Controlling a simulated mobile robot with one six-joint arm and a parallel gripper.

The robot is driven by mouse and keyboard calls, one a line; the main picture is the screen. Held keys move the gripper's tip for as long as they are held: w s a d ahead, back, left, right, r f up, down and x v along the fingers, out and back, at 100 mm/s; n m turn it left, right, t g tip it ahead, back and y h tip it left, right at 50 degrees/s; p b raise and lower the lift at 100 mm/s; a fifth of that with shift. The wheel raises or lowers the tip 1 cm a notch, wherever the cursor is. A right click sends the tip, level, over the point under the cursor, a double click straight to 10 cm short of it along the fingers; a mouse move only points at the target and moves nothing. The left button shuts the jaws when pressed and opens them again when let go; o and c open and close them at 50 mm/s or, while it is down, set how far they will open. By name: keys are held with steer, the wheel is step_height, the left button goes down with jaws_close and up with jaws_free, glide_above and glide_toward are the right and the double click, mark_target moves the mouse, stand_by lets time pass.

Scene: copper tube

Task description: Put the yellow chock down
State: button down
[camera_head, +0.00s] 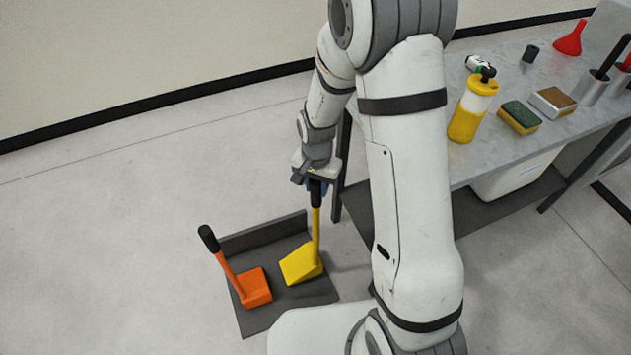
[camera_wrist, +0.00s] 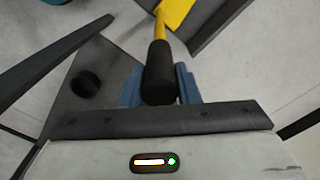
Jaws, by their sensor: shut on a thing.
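The yellow chock (camera_head: 300,264) is a yellow wedge with an upright yellow rod and a black grip. It is over the right part of a dark tray (camera_head: 258,318) on the floor; I cannot tell whether its wedge touches the tray. My gripper (camera_head: 316,186) is shut on the black grip at the top of the rod. In the wrist view, the black grip (camera_wrist: 160,75) sits between the blue fingers of my gripper (camera_wrist: 160,92), with the yellow rod leading away. An orange chock (camera_head: 255,287) with a black-tipped handle stands on the tray to the left.
A grey table (camera_head: 530,150) stands at the right, with a yellow spray bottle (camera_head: 470,112), a sponge (camera_head: 519,117), a brush (camera_head: 553,101) and a red funnel (camera_head: 570,40) on it. A white bin (camera_head: 515,178) is below. The floor left of the tray is clear.

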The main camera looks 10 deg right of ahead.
steer(key=shift+w+f, duration=0.1)
steer(key=shift+f, duration=1.1)
steer(key=shift+f+b, duration=0.15)
steer(key=shift+b, duration=0.2)
steer(key=c, duration=1.1)
jaws_free()
step_height(320, 180, up, 12)
steer(key=p, duration=0.3)
steer(key=s+d+r+n, duration=0.2)
steer(key=s+d+r, duration=0.1)
steer(key=s+r, duration=0.1)
steer(key=s+d+r+n+t, duration=0.1)
steer(key=s+d+r+n, duration=0.1)
steer(key=s+r, duration=0.3)
steer(key=s+d+r+n, duration=0.1)
steer(key=s+d+r, duration=0.2)
steer(key=s, duration=0.5)
steer(key=shift+d+r+n+t, duration=0.3)
steer(key=shift+r+n, duration=0.1)
steer(key=shift+r, duration=0.35)
